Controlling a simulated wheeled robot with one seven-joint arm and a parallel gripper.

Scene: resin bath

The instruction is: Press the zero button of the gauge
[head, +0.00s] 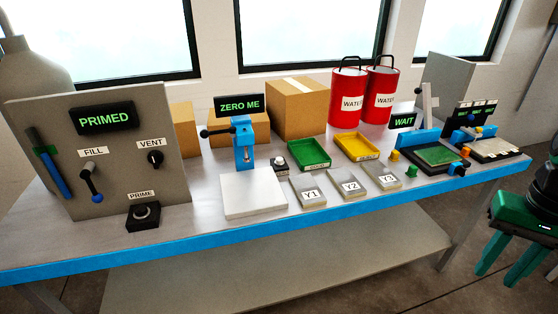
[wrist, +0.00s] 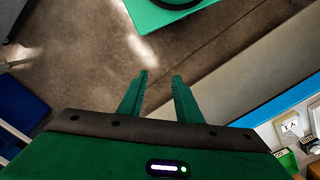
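The gauge stand (head: 243,145) is blue, with a black knob on its left. It stands at the back of a white slab (head: 254,198) on the bench. Its display (head: 239,105) reads ZERO ME in green. A small dark box with a pale round button (head: 280,163) sits right of the stand; no label on it is readable. My gripper (head: 496,278) is green and hangs off the bench's front right, far from the gauge. In the wrist view my gripper (wrist: 160,75) points at the floor, its fingers apart with nothing between them.
Left is a grey panel (head: 60,190) reading PRIMED, with a PRIME button (head: 143,214) before it. Plates such as Y1 (head: 310,193), a green tray (head: 300,153) and a yellow tray (head: 357,147) lie right of the gauge. A WAIT station (head: 432,155) stands further right.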

